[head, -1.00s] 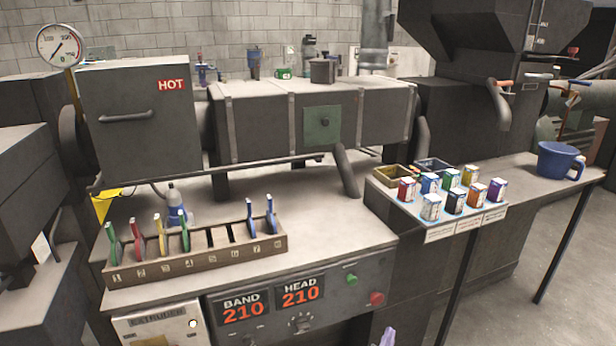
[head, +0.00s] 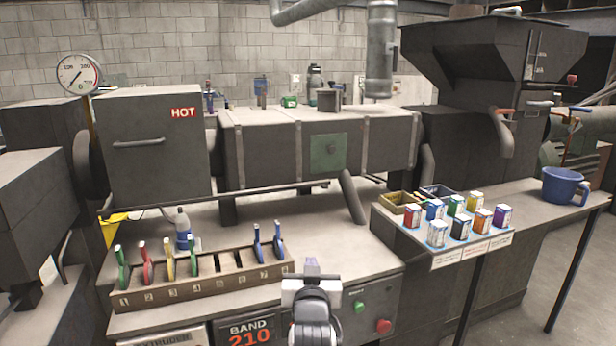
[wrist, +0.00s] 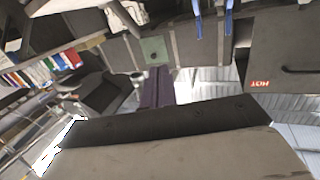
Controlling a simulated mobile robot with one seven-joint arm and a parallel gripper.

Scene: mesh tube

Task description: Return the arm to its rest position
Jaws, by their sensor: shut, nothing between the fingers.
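My gripper (head: 312,262) shows at the bottom centre of the head view, in front of the machine's control panel and near the bench's front edge. Its purple fingers also show in the wrist view (wrist: 155,88), pressed together with nothing between them. The wrist view is upside down, with the HOT box (wrist: 262,62) at the right and the green plate (wrist: 153,51) at the top. My gripper touches nothing that I can see.
A numbered rack (head: 205,284) with several coloured-handled tools stands on the bench at left, beside a blue-capped bottle (head: 183,232). Several small coloured packets (head: 460,227) stand on a shelf at right. A blue jug (head: 562,186) stands on the far-right table.

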